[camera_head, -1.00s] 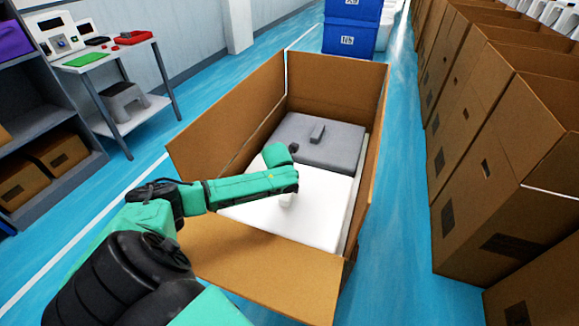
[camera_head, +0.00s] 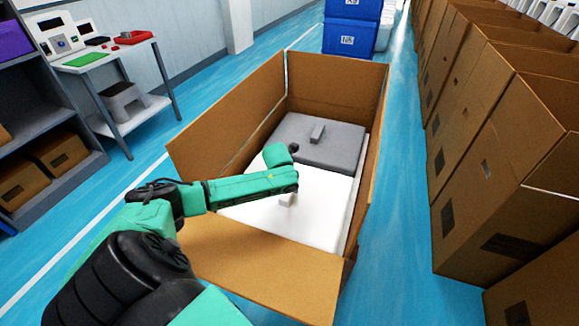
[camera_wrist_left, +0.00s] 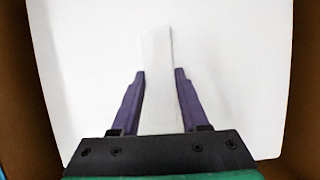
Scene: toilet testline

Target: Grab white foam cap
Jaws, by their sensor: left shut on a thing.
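The white foam cap (camera_head: 318,205) lies flat inside the open cardboard box (camera_head: 265,268), in its near half. It also fills most of the left wrist view (camera_wrist_left: 235,60). A raised white bar (camera_wrist_left: 157,75) stands up from its middle. My left gripper (camera_wrist_left: 158,75) is over the cap, its two purple fingers on either side of this bar and shut on it. In the head view my green left arm reaches in over the box's left wall and hides part of the cap; the fingertips are hidden there. My right gripper is not in view.
A grey foam block (camera_head: 318,142) with a raised handle lies in the box's far half. The box flaps stand open. A row of cardboard boxes (camera_head: 480,180) lines the right side. A small table (camera_head: 110,65) and a shelf (camera_head: 40,110) stand at left. Blue floor is clear between.

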